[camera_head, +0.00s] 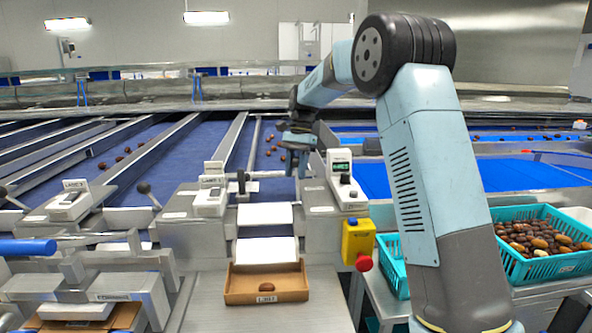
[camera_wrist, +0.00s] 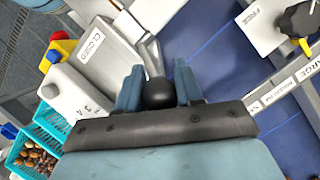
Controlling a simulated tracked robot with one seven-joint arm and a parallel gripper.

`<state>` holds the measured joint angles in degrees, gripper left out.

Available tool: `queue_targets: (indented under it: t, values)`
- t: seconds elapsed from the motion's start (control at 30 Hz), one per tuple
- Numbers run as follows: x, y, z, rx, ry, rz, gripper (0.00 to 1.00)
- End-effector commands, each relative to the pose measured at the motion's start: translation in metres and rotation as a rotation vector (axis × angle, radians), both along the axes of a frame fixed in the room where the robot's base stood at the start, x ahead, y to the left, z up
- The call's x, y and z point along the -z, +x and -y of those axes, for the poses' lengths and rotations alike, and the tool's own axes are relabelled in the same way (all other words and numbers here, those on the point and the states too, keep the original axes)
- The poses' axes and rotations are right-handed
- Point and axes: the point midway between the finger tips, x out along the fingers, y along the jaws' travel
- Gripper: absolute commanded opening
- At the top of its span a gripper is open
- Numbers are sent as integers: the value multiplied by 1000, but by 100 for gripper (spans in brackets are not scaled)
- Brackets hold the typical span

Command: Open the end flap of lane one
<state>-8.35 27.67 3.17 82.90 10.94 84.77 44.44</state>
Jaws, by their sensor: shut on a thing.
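In the wrist view my gripper (camera_wrist: 158,92) has its two blue fingers closed around a black ball knob (camera_wrist: 160,93) on a metal lever (camera_wrist: 152,58). In the head view my gripper (camera_head: 298,160) is above the right side of a lane end, and its fingers hide the knob. A lane sign (camera_head: 211,181) stands to the left of this lane. The blue belt (camera_head: 240,150) runs up to the lane end, where a metal bar crosses. I cannot clearly tell the end flap's position.
A white chute (camera_head: 265,214) leads down to a cardboard box (camera_head: 266,283) holding a date. A control box (camera_head: 346,178) stands right of the lane, above a yellow box with a red button (camera_head: 358,243). A teal crate of dates (camera_head: 545,268) is at right. Another lever (camera_head: 148,192) stands left.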

Motion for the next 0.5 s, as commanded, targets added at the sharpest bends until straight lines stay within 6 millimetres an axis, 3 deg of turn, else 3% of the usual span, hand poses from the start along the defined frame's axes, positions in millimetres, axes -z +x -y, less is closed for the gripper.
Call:
queue_targets:
  t: [0.4,0.43,0.5]
  values:
    - [4,0,0,1,-1,-3,0]
    - [4,0,0,1,-1,-3,38]
    - [4,0,0,1,0,-4,45]
